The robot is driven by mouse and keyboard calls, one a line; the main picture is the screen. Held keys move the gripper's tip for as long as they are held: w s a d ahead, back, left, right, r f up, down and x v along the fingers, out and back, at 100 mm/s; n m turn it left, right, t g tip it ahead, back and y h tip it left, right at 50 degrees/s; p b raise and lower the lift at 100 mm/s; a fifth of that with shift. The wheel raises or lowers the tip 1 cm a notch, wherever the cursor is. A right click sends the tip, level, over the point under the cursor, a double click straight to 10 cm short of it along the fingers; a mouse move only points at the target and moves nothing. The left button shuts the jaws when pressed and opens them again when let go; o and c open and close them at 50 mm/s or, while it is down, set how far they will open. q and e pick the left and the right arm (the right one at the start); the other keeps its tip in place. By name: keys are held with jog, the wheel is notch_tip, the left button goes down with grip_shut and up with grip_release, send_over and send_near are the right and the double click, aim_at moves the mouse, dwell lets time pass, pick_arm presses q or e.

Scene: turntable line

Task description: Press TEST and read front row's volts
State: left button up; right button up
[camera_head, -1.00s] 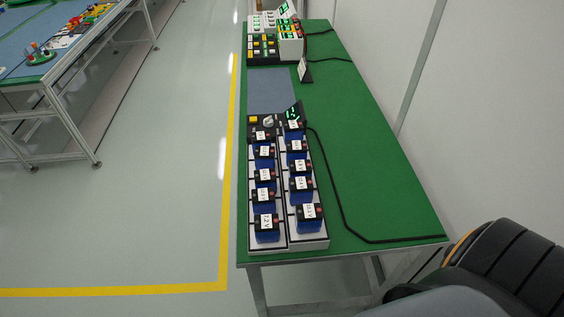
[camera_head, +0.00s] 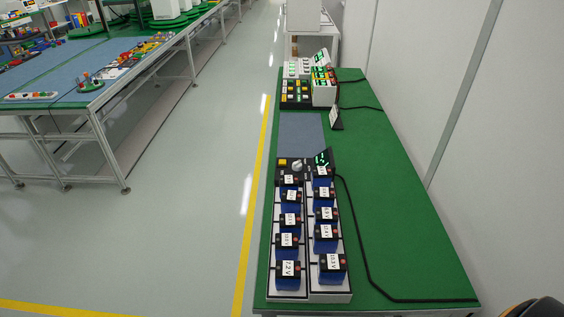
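A battery rack (camera_head: 350,297) stands on the green table (camera_head: 405,225), with two columns of blue batteries bearing white voltage labels. The battery at the near left (camera_head: 288,275) has a label that seems to read 7.2 V. The battery at the near right (camera_head: 332,266) has a label too small to read surely. At the rack's far end is a black control panel (camera_head: 309,169) with a yellow button (camera_head: 282,163), a pale round knob (camera_head: 298,166) and a small tilted display with green digits (camera_head: 322,158). I cannot read the digits or any TEST lettering.
A second panel with several coloured buttons (camera_head: 297,93) and a lit white unit (camera_head: 323,92) stand farther back. A small sign (camera_head: 335,117) stands near them. A black cable (camera_head: 366,262) runs along the table's right.

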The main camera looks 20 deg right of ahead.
grip_shut()
dwell(1.1)
